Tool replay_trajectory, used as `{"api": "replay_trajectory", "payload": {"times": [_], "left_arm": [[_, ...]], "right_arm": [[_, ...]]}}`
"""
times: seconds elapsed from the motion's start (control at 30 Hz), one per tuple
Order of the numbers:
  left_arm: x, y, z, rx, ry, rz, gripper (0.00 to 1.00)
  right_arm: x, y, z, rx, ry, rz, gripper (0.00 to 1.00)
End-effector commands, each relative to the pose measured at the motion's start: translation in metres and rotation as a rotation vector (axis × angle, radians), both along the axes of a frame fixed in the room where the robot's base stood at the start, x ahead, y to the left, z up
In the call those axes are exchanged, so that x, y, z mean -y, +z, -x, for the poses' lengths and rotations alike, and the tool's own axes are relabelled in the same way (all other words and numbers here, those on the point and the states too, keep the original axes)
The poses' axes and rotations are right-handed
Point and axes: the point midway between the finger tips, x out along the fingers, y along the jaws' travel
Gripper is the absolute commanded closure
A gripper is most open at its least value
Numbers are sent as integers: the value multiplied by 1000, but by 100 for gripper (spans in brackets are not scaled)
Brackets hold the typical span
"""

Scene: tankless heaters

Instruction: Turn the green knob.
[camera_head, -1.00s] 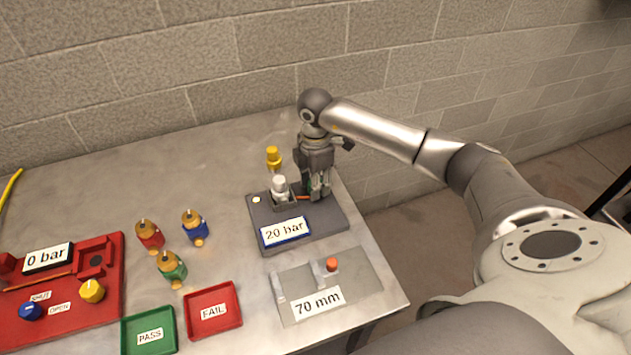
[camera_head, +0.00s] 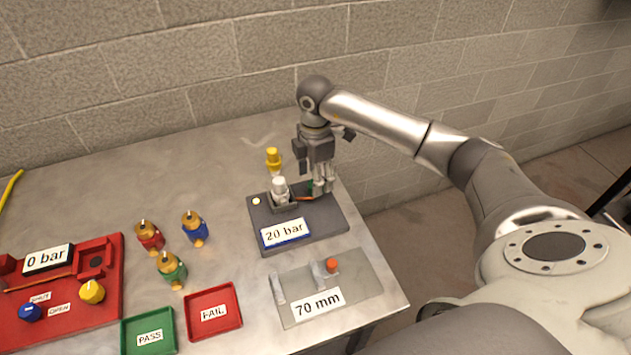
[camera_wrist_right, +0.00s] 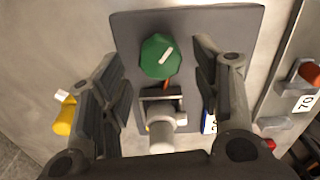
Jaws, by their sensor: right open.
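The green knob (camera_wrist_right: 160,56) is a faceted cap with a white mark on top, on the dark grey plate (camera_wrist_right: 245,30) of the 20 bar unit. In the head view only a sliver of the knob (camera_head: 310,187) shows beside my fingers. My right gripper (camera_wrist_right: 158,75) is open and points down. Its fingers are on either side of the knob in the wrist view, with gaps between; whether they are at its height I cannot tell. In the head view my right gripper (camera_head: 322,188) is over the plate's back right part. My left gripper is not in view.
A white-topped fitting (camera_head: 280,188) and a yellow-capped part (camera_head: 273,160) stand close left of my gripper. A 70 mm gauge plate (camera_head: 350,290) lies in front. Red (camera_head: 237,323) and green (camera_head: 168,345) trays, several coloured valves and a red 0 bar stand (camera_head: 115,270) are left.

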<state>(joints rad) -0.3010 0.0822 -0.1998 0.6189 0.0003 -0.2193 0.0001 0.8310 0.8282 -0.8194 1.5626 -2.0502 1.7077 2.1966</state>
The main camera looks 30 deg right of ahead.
Motion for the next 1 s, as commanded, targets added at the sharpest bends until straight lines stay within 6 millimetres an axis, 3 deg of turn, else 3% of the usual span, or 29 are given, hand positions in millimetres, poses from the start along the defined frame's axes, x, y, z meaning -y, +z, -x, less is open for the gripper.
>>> {"api": "replay_trajectory", "payload": {"times": [0.2, 0.4, 0.6, 1.0], "left_arm": [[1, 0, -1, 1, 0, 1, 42], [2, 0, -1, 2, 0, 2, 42], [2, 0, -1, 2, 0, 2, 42], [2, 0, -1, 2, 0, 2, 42]], "right_arm": [[1, 50, -1, 5, 0, 2, 42], [1, 80, -1, 2, -1, 1, 42], [1, 90, 0, 1, -1, 2, 42], [1, 90, 0, 0, -1, 1, 42]]}}
